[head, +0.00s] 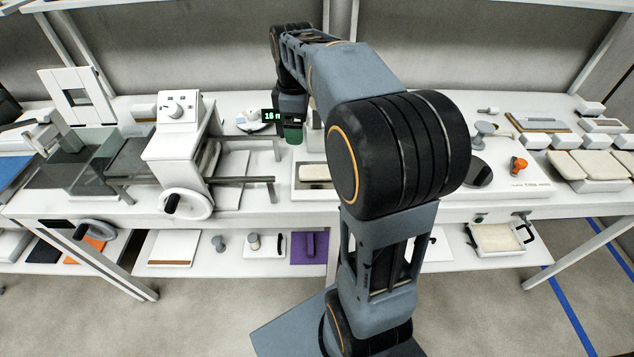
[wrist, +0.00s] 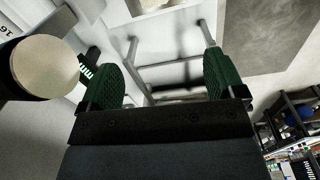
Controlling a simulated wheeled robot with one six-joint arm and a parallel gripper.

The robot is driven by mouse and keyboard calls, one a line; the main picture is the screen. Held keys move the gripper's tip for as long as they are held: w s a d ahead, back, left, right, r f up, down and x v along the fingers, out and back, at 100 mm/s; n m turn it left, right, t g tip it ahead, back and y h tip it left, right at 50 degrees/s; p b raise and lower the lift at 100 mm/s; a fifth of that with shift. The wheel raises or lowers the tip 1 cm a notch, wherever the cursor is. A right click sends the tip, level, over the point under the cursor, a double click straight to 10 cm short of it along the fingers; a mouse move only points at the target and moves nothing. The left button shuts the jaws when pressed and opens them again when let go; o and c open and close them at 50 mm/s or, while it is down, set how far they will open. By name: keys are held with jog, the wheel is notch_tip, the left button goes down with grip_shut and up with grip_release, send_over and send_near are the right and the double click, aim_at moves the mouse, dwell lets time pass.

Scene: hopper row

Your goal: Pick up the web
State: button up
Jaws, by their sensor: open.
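I cannot tell for certain which thing is the web. A pale flat sheet (head: 233,163) lies by the rods on the right side of a white machine (head: 172,145) with a handwheel (head: 187,205). My gripper (head: 291,133) hangs over the bench to the right of that sheet, its green pads partly hidden behind my arm. In the wrist view my gripper (wrist: 168,78) has its two green fingers wide apart with nothing held between them. Beyond the fingers is a metal rod frame (wrist: 170,72) over a white surface; I cannot tell how far away it is.
A small dark display (head: 271,115) stands next to my gripper. A round cream-topped thing (wrist: 46,67) is close to the left finger in the wrist view. A tray with a pale block (head: 315,173) sits in front. Pale pads (head: 590,167) lie at the right.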

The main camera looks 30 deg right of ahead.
jog(key=f, duration=0.1)
jog(key=n, duration=0.1)
send_over(301, 171)
notch_tip(301, 171, down, 8)
jog(key=shift+r+b, duration=0.1)
jog(key=shift+b, duration=0.2)
jog(key=shift+f, duration=3.85)
jog(key=c, duration=1.1)
jog(key=shift+r, duration=0.1)
